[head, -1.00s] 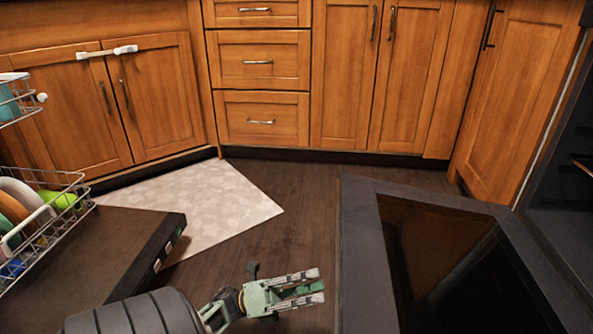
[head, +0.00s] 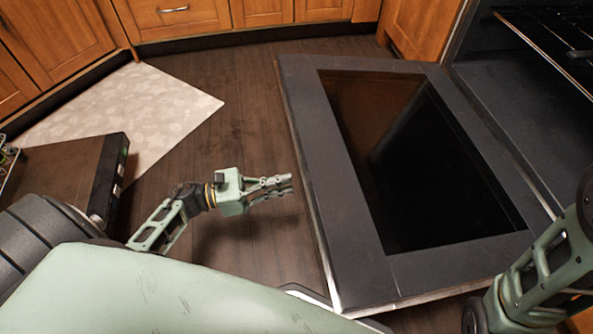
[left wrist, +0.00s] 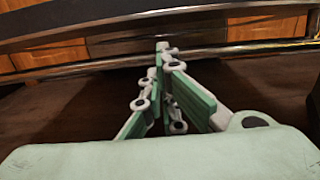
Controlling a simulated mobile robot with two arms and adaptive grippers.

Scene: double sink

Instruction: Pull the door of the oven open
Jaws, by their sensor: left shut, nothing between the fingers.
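The oven door (head: 300,120) is folded down and lies about level in the head view, with its dark glass (head: 420,160) facing up. The oven's opening (head: 490,80) shows at the upper right. My left gripper (head: 290,183) is shut and empty, just left of the door's outer edge, with its fingers pointing at it. In the left wrist view its fingertips (left wrist: 163,47) come together in front of a metal bar (left wrist: 225,50) that looks like the door's handle; I cannot tell whether they touch. My right gripper is out of view; only part of my right arm shows.
An oven rack (head: 550,50) is inside the oven. An open dishwasher door (head: 70,175) lies low at the left. A pale mat (head: 135,110) is on the floor before the wooden cabinets (head: 190,15). Dark floor (head: 230,110) is clear between mat and oven door.

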